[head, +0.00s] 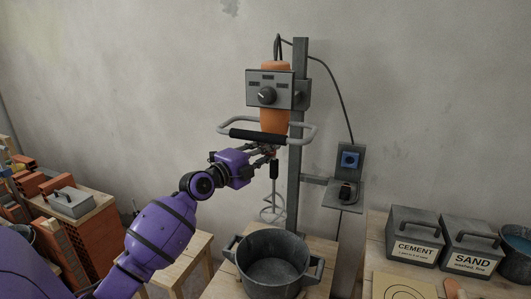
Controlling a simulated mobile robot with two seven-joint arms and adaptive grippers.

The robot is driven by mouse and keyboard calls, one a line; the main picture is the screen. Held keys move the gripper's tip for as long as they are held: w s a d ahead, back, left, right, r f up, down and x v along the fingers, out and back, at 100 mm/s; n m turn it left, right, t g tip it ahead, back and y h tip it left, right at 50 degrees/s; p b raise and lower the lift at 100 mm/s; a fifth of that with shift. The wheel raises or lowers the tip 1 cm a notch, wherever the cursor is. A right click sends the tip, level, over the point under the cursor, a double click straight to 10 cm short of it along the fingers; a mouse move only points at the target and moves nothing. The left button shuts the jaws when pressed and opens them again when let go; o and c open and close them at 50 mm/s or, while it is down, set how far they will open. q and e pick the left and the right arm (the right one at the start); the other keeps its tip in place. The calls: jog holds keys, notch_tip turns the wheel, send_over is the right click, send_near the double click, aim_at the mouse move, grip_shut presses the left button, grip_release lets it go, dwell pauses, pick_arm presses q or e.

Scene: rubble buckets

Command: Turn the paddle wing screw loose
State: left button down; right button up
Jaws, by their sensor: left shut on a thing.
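The mixer (272,120) with an orange body and a grey control box hangs on a grey upright post. Its paddle (271,210) points straight down below the handlebar (258,135), with its spiral end above the bucket. My left gripper (270,153) reaches in from the left to the top of the paddle shaft, just below the handlebar. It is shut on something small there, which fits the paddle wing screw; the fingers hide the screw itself. My right gripper is not in view.
A dark two-handled bucket (273,262) stands on a wooden stand under the paddle. Lidded boxes of cement (412,236) and sand (470,246) stand on the right table. A socket panel (348,160) is right of the post. Bricks and a grey box (70,201) are at left.

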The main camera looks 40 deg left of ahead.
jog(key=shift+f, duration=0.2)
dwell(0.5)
pick_arm(q)
jog(key=n+t+y+p, duration=0.1)
jog(key=n+y, duration=0.2)
jog(key=n, duration=0.5)
jog(key=n+t+y+p, duration=0.1)
jog(key=n+y, duration=0.2)
jog(key=n, duration=0.5)
jog(key=n+t+y+p, duration=0.1)
jog(key=n+y+p, duration=0.1)
jog(key=n, duration=0.6)
jog(key=shift+d+y, duration=0.25)
jog(key=shift+y, duration=0.65)
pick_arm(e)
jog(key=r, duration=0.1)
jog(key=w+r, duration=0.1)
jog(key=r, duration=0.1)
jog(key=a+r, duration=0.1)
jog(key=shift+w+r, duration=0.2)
pick_arm(q)
jog(key=shift+f+n, duration=0.15)
jog(key=shift+n, duration=0.25)
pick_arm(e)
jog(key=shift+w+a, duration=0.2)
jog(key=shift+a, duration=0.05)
